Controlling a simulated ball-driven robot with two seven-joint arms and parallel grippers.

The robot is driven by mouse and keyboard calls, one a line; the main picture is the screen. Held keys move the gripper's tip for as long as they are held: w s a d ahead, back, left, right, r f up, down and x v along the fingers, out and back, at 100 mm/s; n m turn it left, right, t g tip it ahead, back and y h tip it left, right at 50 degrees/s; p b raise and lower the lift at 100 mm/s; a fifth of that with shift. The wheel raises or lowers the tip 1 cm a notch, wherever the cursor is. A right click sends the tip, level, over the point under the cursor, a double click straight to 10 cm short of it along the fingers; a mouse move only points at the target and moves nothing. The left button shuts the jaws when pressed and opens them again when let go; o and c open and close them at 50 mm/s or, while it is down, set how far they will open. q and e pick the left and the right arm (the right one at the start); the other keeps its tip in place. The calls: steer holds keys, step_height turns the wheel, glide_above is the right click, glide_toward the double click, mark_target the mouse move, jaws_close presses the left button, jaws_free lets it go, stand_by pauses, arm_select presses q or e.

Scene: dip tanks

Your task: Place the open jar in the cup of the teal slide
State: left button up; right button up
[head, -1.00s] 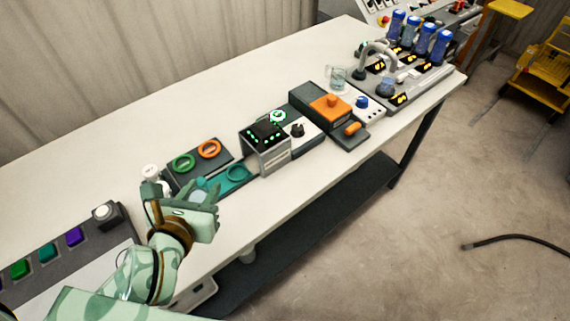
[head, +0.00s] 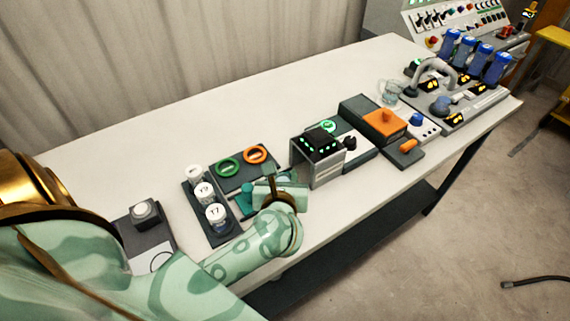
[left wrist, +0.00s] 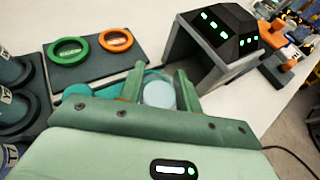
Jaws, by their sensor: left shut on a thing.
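My left gripper (left wrist: 158,88) is shut on the open jar (left wrist: 158,95), a pale, translucent round shape between its fingers in the left wrist view. In the head view the left gripper (head: 279,180) hides the jar. The teal slide (left wrist: 134,82) lies beneath and behind the fingers, and its teal knob (left wrist: 77,91) shows to their left. The slide (head: 243,206) is partly covered by the gripper in the head view. The cup is mostly hidden; I cannot tell whether the jar is in it or above it. My right gripper is not in view.
A grey box with green lights (head: 317,165) stands close to the right of the gripper. A dark plate with green and orange rings (head: 245,179) lies behind the slide. A rack (head: 223,238) with white-topped jars stands left. The bench's back is clear.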

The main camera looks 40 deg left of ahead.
arm_select(q)
steer(key=shift+w+a, duration=0.4)
steer(key=shift+w, duration=0.3)
steer(key=w, duration=0.1)
steer(key=w+a+b, duration=0.1)
steer(key=w+a, duration=0.1)
steer(key=shift+w+a+f, duration=0.1)
steer(key=shift+w+f, duration=0.15)
steer(key=shift+w, duration=0.05)
steer(key=shift+s+f+b, duration=0.1)
steer(key=shift+f+b, duration=0.55)
steer(key=shift+b, duration=0.1)
steer(key=shift+r, duration=0.15)
steer(key=o, duration=1.1)
steer(key=shift+s+d+r, duration=0.1)
steer(key=shift+s+d, duration=0.1)
steer(key=p+v, duration=0.2)
steer(key=v, duration=0.9)
steer(key=shift+s+d+r, duration=0.1)
steer(key=shift+s+d, duration=0.05)
steer(key=shift+s, duration=0.15)
